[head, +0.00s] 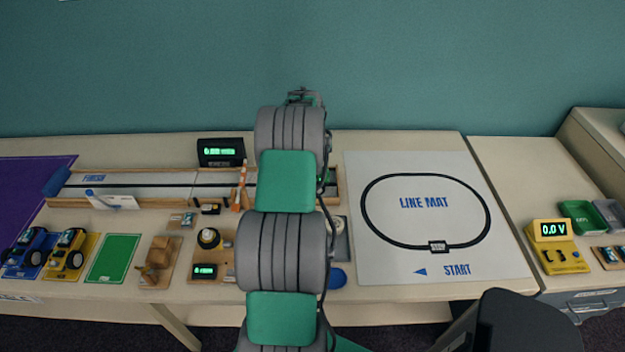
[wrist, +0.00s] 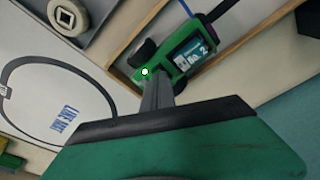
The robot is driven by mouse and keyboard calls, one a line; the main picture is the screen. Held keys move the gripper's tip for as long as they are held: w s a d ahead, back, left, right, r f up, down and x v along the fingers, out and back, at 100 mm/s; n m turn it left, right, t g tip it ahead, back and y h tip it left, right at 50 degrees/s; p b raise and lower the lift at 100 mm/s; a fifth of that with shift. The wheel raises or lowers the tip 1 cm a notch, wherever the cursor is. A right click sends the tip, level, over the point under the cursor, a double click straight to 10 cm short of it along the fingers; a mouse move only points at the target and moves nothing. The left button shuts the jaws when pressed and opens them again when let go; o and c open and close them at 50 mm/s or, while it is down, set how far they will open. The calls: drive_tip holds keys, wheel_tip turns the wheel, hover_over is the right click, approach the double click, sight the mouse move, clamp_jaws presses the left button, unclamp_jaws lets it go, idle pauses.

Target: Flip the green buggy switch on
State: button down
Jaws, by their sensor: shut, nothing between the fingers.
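The wooden track (head: 140,172) runs along the back of the table, with a timer display (head: 221,152) behind it. The line mat (head: 425,215) lies right of my arm. A blue buggy (head: 30,250) and a yellow buggy (head: 72,252) stand front left. A yellow meter (head: 553,248) stands right.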

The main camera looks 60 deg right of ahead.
wheel_tip(320, 180, up, 6)
drive_tip(key=p, duration=0.2)
drive_tip(key=shift+r, duration=0.2)
idle(0.4)
